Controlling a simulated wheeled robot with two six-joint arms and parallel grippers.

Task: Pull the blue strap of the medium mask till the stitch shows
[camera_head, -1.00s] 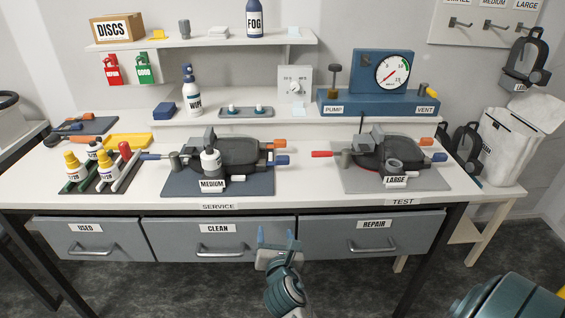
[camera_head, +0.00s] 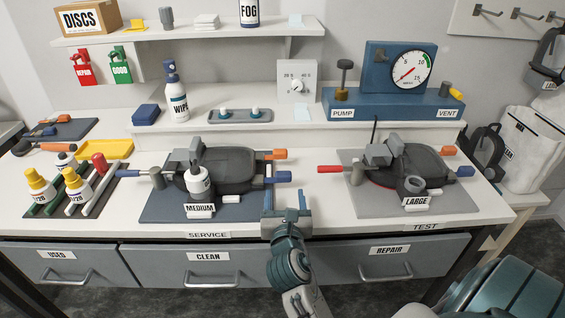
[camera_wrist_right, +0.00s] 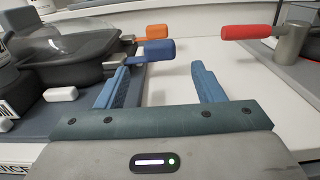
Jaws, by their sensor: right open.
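The medium mask (camera_head: 228,168) lies on a dark blue-grey mat (camera_head: 150,208) behind the MEDIUM label. Its blue strap (camera_head: 279,177) sticks out to the right, just below an orange strap (camera_head: 276,155). A second blue tab (camera_head: 128,173) shows at its left side. My right gripper (camera_head: 286,198) is open and empty, just in front and to the right of the mat's right edge. In the right wrist view the blue strap end (camera_wrist_right: 159,50) lies ahead of the open fingers (camera_wrist_right: 160,85), nearer the left finger, apart from them.
White bench surface is clear between the mats. Bottles in a rack (camera_head: 72,190) stand at the left. Drawers (camera_head: 210,265) are shut below.

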